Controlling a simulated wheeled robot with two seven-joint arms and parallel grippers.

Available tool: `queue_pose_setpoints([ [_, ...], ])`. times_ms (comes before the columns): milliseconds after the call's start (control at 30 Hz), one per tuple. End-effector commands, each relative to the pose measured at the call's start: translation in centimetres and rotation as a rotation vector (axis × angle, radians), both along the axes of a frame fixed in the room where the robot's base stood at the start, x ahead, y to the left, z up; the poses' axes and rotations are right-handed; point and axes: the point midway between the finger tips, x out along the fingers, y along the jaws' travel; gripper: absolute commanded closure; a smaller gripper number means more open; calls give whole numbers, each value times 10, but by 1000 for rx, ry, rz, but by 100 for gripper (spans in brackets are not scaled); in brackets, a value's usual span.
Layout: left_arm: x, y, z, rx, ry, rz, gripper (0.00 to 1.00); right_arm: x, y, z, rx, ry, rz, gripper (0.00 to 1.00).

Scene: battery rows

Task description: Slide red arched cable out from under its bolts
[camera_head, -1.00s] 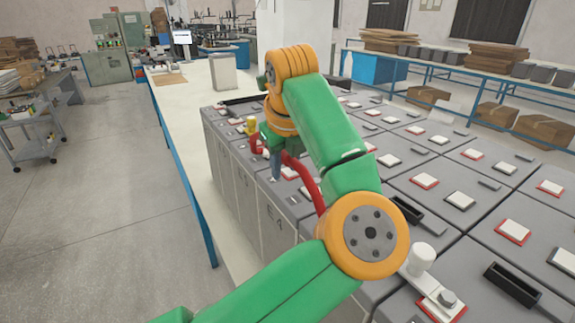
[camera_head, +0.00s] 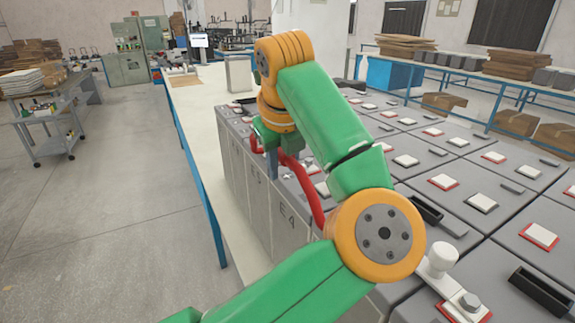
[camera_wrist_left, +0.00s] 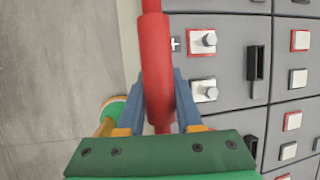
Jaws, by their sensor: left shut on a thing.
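The red arched cable (camera_head: 310,188) curves along the near left edge of the battery rows in the head view. My left gripper (camera_head: 272,164) is shut on it, pointing down beside the front batteries. In the left wrist view the thick red cable (camera_wrist_left: 156,65) runs lengthwise between the two blue-grey fingers of the left gripper (camera_wrist_left: 158,100). Two bolts, an upper bolt (camera_wrist_left: 208,39) and a lower bolt (camera_wrist_left: 210,91), stand on white pads just right of the cable, apart from its visible part. The cable's ends are partly hidden by my arm and gripper. My right gripper is not in view.
Grey batteries (camera_head: 480,225) with red- and white-edged terminal pads fill the right. A white knob on a pale bar (camera_head: 440,260) stands near my elbow. The pale table (camera_head: 190,110) has free room at the far left, with open floor beyond.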

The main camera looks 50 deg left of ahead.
Motion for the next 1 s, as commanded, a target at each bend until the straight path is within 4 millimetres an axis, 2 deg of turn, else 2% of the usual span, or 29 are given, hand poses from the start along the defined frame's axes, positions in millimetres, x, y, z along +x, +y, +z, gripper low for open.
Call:
queue_pose_setpoints([
  [867, -1, 0, -8, 0, 0, 0, 100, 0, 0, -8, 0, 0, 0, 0],
  [900, -1, 0, -8, 0, 0, 0, 63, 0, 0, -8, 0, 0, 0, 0],
  [1000, -1, 0, -8, 0, 0, 0, 36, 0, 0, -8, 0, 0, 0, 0],
])
